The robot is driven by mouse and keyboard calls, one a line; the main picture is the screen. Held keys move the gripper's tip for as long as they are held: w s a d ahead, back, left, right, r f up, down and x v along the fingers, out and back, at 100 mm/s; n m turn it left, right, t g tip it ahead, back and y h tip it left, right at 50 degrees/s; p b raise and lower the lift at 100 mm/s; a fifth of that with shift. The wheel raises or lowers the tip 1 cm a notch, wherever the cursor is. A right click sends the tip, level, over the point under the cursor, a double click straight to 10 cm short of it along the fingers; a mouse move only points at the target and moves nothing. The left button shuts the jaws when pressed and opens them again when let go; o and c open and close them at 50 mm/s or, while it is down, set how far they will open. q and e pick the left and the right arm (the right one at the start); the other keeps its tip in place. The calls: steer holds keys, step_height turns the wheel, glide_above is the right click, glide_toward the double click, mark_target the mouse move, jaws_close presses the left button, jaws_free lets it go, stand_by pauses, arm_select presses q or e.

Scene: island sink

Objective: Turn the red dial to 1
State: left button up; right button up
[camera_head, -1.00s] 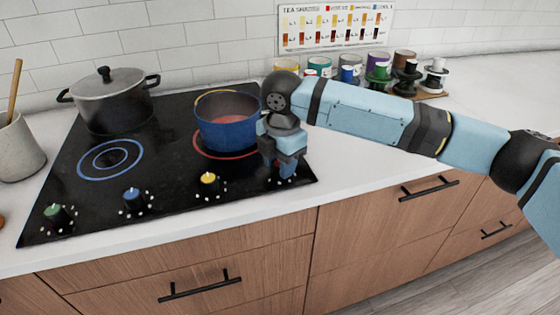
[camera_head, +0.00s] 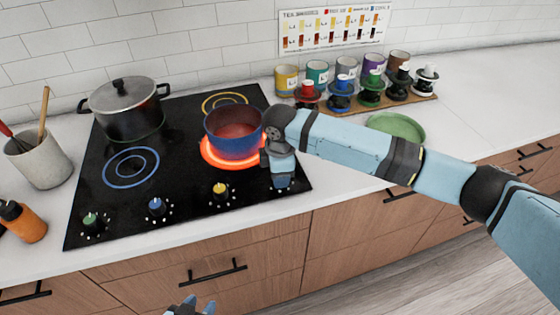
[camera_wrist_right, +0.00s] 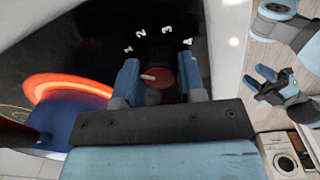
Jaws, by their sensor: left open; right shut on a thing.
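The red dial (camera_wrist_right: 161,77) sits at the front right of the black cooktop (camera_head: 112,205); in the head view my right gripper hides it. The right wrist view shows it between the fingers of my right gripper (camera_wrist_right: 160,82), which is shut on it. White digits 1 to 4 arc around it. Its white pointer mark is on its left side, on the side of the 1; I cannot tell the exact setting. My right gripper (camera_head: 281,184) points down at the cooktop. My left gripper (camera_head: 190,308) is open and empty at the bottom edge, away from the cooktop.
A blue pot (camera_head: 233,143) stands on the glowing red burner (camera_head: 207,155), close to my right wrist. A lidded grey pot (camera_head: 130,115) is behind left. Green, blue and yellow dials (camera_head: 220,190) line the front edge. Colored cups and a green plate (camera_head: 398,126) stand right.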

steer(key=shift+m+p, duration=0.4)
steer(key=shift+p, duration=0.1)
steer(key=o, duration=0.9)
steer(key=r, duration=1.4)
steer(key=shift+s, duration=0.3)
steer(key=shift+f, duration=0.1)
